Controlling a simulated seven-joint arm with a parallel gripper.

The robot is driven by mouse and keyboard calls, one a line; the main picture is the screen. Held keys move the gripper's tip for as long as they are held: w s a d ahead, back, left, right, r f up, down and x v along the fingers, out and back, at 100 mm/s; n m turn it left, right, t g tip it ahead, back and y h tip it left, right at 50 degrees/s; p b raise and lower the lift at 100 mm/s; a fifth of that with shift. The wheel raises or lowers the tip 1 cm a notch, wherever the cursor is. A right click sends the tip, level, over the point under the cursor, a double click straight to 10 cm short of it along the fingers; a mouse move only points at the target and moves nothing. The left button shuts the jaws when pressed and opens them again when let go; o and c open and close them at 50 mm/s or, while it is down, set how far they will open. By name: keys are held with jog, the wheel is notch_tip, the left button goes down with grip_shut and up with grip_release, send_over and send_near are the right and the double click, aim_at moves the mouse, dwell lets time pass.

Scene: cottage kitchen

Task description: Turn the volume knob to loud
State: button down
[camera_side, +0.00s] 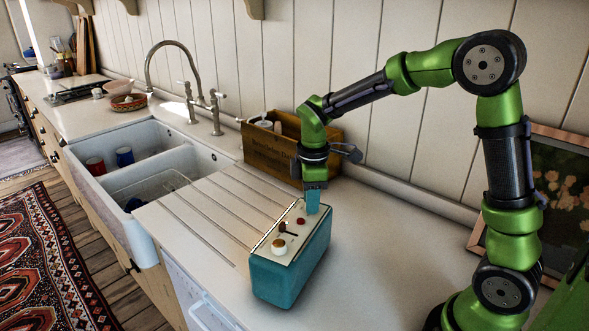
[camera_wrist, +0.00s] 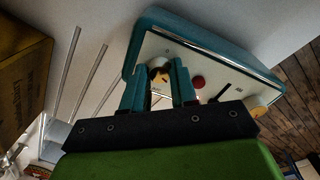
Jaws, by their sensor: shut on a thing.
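A teal box (camera_side: 290,271) with a cream top panel (camera_side: 270,247) stands on the counter. My gripper (camera_side: 312,205) points down at the panel's far end, its blue fingers closed around a small knob. In the wrist view the fingers (camera_wrist: 158,72) sit on both sides of this knob (camera_wrist: 160,78), which has a pale cap with a dark mark. The side view hides it. Along the panel are a red button (camera_side: 301,220), a dark lever (camera_side: 288,230) and a pale knob with a tan top (camera_side: 279,246). Any panel labels are too small to read.
A wooden crate (camera_side: 262,150) stands behind the box, close to my wrist. A ridged drainboard (camera_side: 205,212) and white sink (camera_side: 150,175) lie to the left. The counter right of the box (camera_side: 385,255) is clear up to my base.

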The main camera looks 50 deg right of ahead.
jog(key=m, duration=0.4)
jog(key=shift+m, duration=0.3)
jog(key=m, duration=0.3)
jog(key=shift+w+m, duration=0.1)
jog(key=shift+m, duration=0.3)
jog(key=m, duration=0.3)
jog(key=shift+m+g, duration=0.3)
jog(key=m, duration=0.3)
jog(key=shift+m, duration=0.3)
jog(key=m, duration=0.4)
jog(key=shift+m, duration=0.3)
jog(key=m, duration=0.4)
jog(key=shift+w+m, duration=0.1)
jog(key=shift+m, duration=0.3)
jog(key=shift+d, duration=0.1)
jog(key=c, duration=0.9)
grip_release()
